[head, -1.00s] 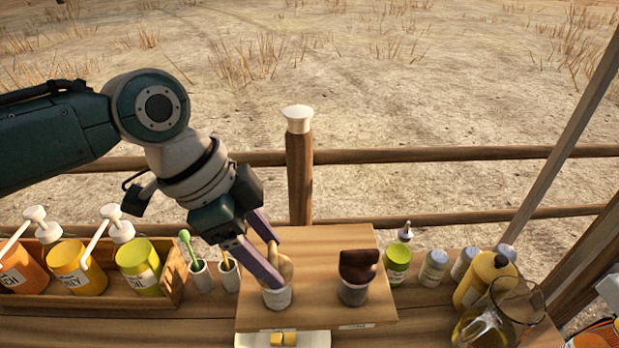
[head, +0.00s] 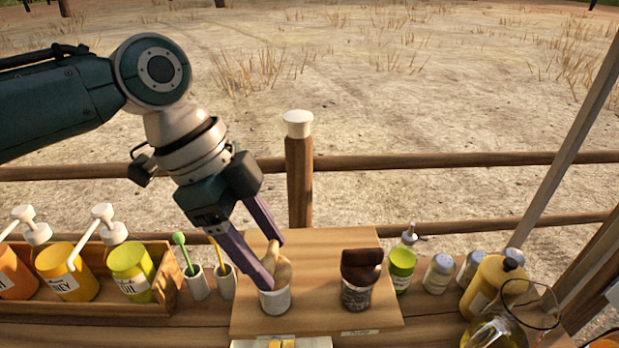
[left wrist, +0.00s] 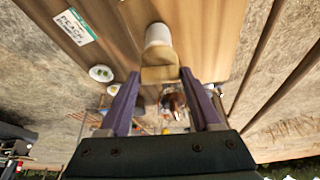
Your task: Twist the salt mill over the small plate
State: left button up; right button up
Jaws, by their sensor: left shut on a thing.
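The salt mill has a pale wooden top and a whitish body (head: 275,301) and stands upright on a raised wooden board. My left gripper (head: 271,254) comes down at a slant and is shut on the mill's wooden top. In the left wrist view the mill (left wrist: 158,36) shows between the two purple fingers (left wrist: 160,84). A pale plate (head: 314,343) with yellow cubes is in front of the board, cut off by the bottom edge of the head view. My right gripper is not in view.
A dark-topped mill (head: 357,297) stands right of the salt mill on the board (head: 318,250). A wooden crate (head: 170,290) with pump bottles and two small cups are at left. Several bottles and a glass jug (head: 500,330) are at right. A rail (head: 420,156) runs behind.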

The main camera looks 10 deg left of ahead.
pick_arm(q)
jog(key=o, duration=1.4)
jog(key=shift+r, duration=0.1)
jog(key=v, duration=0.7)
jog(key=shift+s+a+r+b, duration=0.1)
jog(key=shift+r+b, duration=0.1)
jog(key=shift+b, duration=0.15)
jog(key=shift+c, duration=0.4)
